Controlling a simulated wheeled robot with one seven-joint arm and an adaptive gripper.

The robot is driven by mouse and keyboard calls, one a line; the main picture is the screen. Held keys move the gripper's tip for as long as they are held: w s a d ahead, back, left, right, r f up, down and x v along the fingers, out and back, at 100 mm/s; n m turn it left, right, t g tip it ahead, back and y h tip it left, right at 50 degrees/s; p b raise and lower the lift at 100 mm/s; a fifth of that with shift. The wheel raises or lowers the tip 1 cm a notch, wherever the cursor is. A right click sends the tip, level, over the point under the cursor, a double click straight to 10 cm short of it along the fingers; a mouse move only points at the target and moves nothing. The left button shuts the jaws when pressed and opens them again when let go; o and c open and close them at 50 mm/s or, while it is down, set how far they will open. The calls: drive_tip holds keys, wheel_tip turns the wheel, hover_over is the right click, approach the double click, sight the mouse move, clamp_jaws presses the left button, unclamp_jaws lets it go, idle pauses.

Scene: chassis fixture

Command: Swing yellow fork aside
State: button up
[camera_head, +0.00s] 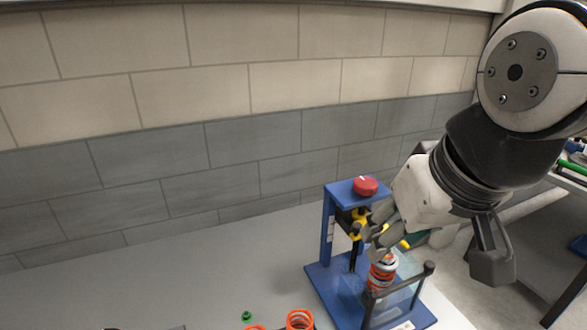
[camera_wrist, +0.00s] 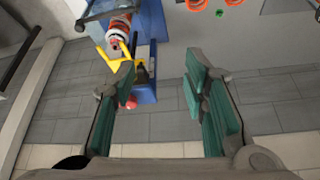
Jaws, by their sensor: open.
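The yellow fork (camera_wrist: 110,64) is in the upper left of the wrist view, its prongs spread near the orange-and-white coil (camera_wrist: 118,30). In the head view, yellow parts of the fork (camera_head: 404,245) show beside my gripper (camera_head: 380,228), which hides much of it. My gripper is open, with its two green-padded fingers (camera_wrist: 162,88) wide apart. In the wrist view, the left fingertip overlaps the fork's right side; I cannot tell if they touch. Nothing is between the pads.
The blue fixture (camera_head: 328,282) stands on the grey table (camera_head: 190,285), with a red knob (camera_head: 365,186) on top and a dark post (camera_head: 429,268) at front right. Orange rings (camera_head: 299,318) and a small green part (camera_head: 246,316) lie at the front. The table's left side is clear.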

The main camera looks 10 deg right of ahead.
drive_tip(key=shift+s+a+f, duration=0.2)
drive_tip(key=shift+s+f, duration=0.1)
drive_tip(key=shift+s, duration=0.05)
drive_tip(key=shift+c, duration=0.8)
drive_tip(key=shift+a, duration=0.1)
drive_tip(key=c, duration=0.4)
drive_tip(key=w+n+g, duration=0.1)
drive_tip(key=w+n, duration=0.1)
drive_tip(key=w, duration=0.2)
drive_tip(key=w+a+n+g+h+b, duration=0.1)
drive_tip(key=w+n, duration=0.2)
drive_tip(key=w, duration=0.1)
drive_tip(key=w+n+g+b, duration=0.1)
drive_tip(key=w+n, duration=0.1)
drive_tip(key=w, duration=0.2)
drive_tip(key=shift+a+r+n+h, duration=0.15)
drive_tip(key=shift+a+n+h, duration=0.15)
clamp_jaws()
drive_tip(key=w+a+f+n+g+h+b, duration=0.1)
drive_tip(key=w+a+f+n+g, duration=0.1)
drive_tip(key=w+n, duration=0.3)
drive_tip(key=w+a+f+n+g+h+b, duration=0.1)
drive_tip(key=w+a+f+n, duration=0.15)
drive_tip(key=w, duration=0.55)
drive_tip(key=s+d+f+p, duration=0.2)
drive_tip(key=d+f, duration=0.5)
drive_tip(key=f, duration=0.3)
drive_tip(key=shift+s+d, duration=0.25)
drive_tip(key=shift+d, duration=0.1)
